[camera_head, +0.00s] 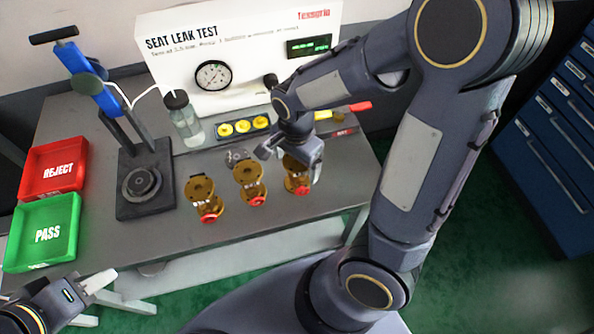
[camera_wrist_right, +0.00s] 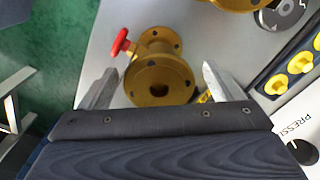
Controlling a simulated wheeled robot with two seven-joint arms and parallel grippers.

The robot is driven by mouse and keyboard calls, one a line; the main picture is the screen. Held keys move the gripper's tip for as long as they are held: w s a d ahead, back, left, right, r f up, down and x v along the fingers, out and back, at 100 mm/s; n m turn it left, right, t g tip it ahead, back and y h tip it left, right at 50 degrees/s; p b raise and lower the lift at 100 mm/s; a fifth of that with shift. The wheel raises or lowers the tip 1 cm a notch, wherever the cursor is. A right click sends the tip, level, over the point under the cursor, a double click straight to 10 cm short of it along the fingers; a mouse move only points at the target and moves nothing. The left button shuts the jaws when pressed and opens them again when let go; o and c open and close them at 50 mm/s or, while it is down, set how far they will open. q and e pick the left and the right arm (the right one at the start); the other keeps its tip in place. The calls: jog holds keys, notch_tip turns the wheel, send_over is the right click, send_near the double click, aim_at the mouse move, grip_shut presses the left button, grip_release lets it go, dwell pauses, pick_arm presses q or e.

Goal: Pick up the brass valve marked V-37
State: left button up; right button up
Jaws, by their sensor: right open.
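Three brass valves with red handwheels stand in a row on the grey bench: a left one (camera_head: 205,196), a middle one (camera_head: 249,182) and a right one (camera_head: 298,182). Their tags are too small to read, so I cannot tell which is V-37. My right gripper (camera_head: 291,160) is open above the right valve, partly hiding it. In the right wrist view, that valve's round flange (camera_wrist_right: 160,82) lies between the two spread fingers (camera_wrist_right: 160,70), with no clear contact. My left gripper (camera_head: 97,284) is empty at the lower left, off the bench; its opening is unclear.
A green PASS tray (camera_head: 42,258) and red REJECT tray (camera_head: 54,190) lie at the left. A blue-handled press (camera_head: 143,184), a bottle (camera_head: 184,120), yellow caps in a holder (camera_head: 243,127) and the leak-test panel (camera_head: 250,50) stand behind. The front bench strip is clear.

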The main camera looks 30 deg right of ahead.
jog(key=shift+f, duration=1.95)
grip_shut()
jog(key=shift+r, duration=0.2)
